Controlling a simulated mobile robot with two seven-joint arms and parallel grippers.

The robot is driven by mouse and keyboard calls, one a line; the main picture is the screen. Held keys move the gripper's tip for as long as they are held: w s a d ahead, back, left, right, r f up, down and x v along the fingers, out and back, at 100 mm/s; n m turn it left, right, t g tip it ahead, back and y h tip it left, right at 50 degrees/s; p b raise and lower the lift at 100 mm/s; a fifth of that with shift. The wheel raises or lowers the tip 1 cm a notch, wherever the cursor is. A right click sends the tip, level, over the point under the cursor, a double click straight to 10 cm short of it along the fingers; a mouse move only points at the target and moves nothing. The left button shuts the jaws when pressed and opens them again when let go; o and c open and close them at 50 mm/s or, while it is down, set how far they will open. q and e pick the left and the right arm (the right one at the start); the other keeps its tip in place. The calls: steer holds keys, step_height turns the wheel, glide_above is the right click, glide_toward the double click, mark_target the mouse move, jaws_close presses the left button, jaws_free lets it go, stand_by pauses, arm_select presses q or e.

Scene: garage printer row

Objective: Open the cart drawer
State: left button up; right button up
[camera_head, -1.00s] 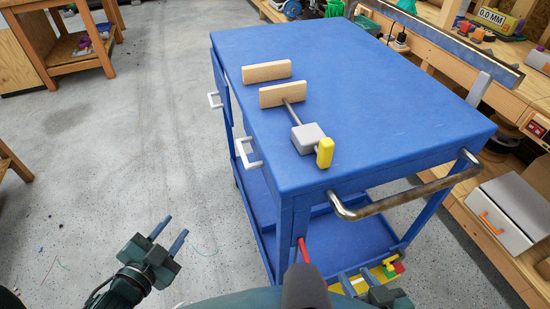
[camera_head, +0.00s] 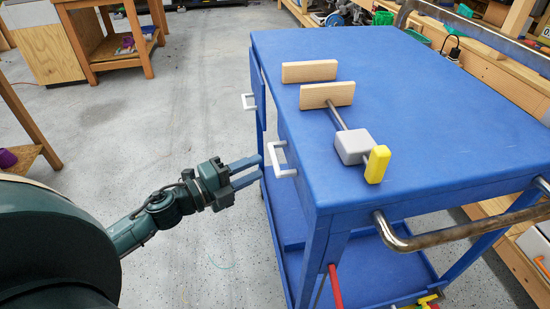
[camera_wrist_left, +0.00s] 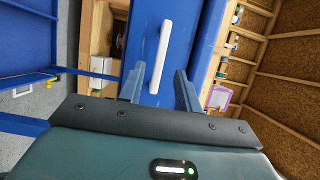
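The blue cart (camera_head: 420,130) stands at centre right. Its left side carries a near white handle (camera_head: 283,160) on a blue drawer front (camera_head: 291,140), and a farther white handle (camera_head: 248,101). The drawer looks shut. My left gripper (camera_head: 261,167) is open and empty, its fingers pointing at the near handle from the left, with the tips close to it. In the left wrist view a white handle (camera_wrist_left: 162,55) on a blue panel (camera_wrist_left: 150,25) lies ahead between the two spread fingers. Whether the fingers touch it I cannot tell. My right gripper is out of view.
On the cart top lie two wooden blocks (camera_head: 309,71) (camera_head: 312,96) and a grey-and-yellow clamp-like tool (camera_head: 353,147). A metal push bar (camera_head: 460,232) sticks out at the near end. Floor left of the cart is clear. A workbench runs along the right.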

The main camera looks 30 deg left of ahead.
mark_target(274, 158)
arm_select(q)
steer(key=shift+x, duration=3.2)
steer(key=shift+c, duration=0.2)
jaws_close()
